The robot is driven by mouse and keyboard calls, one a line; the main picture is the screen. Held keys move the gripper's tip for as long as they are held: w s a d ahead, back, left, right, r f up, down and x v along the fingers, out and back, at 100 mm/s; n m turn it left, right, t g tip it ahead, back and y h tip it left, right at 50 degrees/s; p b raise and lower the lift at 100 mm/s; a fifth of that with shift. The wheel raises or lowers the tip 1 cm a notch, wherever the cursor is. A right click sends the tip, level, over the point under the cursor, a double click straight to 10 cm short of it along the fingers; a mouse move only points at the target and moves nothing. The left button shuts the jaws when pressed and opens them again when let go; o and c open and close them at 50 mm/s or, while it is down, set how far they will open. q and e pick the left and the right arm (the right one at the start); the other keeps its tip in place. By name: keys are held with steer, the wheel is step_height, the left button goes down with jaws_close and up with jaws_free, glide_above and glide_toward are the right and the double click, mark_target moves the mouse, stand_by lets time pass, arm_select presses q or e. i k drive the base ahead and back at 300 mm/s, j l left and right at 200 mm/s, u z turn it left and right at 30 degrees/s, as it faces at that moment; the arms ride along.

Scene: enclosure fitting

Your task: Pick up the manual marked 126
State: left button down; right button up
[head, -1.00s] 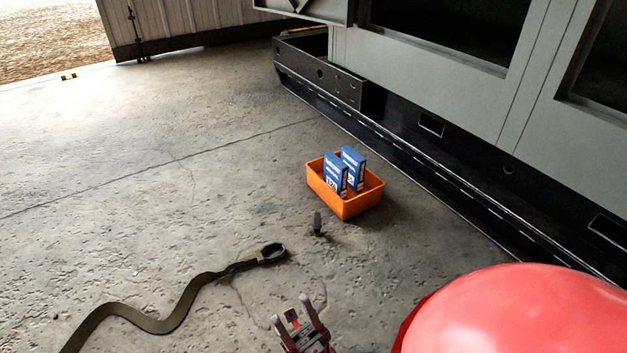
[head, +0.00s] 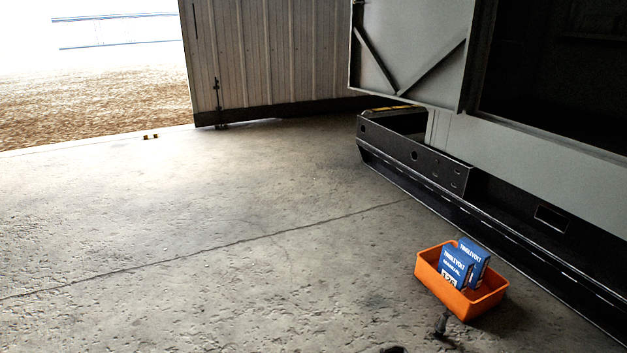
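Two blue manuals stand upright, one behind the other, in an orange bin (head: 462,305) on the concrete floor at the lower right. The front manual (head: 456,262) has white lettering and a white label with dark digits that look like 126, though they are small. The rear manual (head: 478,254) is partly hidden behind the front one, and its number cannot be read.
A grey enclosure on a black base frame (head: 415,155) runs along the right.

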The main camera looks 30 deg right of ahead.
mark_target(457, 268)
steer(key=i+z, duration=0.15)
steer(key=i, duration=0.45)
steer(key=i+j+z, duration=0.1)
steer(key=i, duration=0.55)
steer(key=i+j+z, duration=0.15)
steer(key=i, duration=0.45)
steer(key=i+l+z, duration=0.1)
steer(key=i+z, duration=0.25)
steer(key=z, duration=0.15)
steer(key=i+z, duration=0.45)
steer(key=i+j+z, duration=0.2)
steer(key=z, duration=0.3)
steer(key=i+l+z, duration=0.2)
steer(key=i+z, duration=0.8)
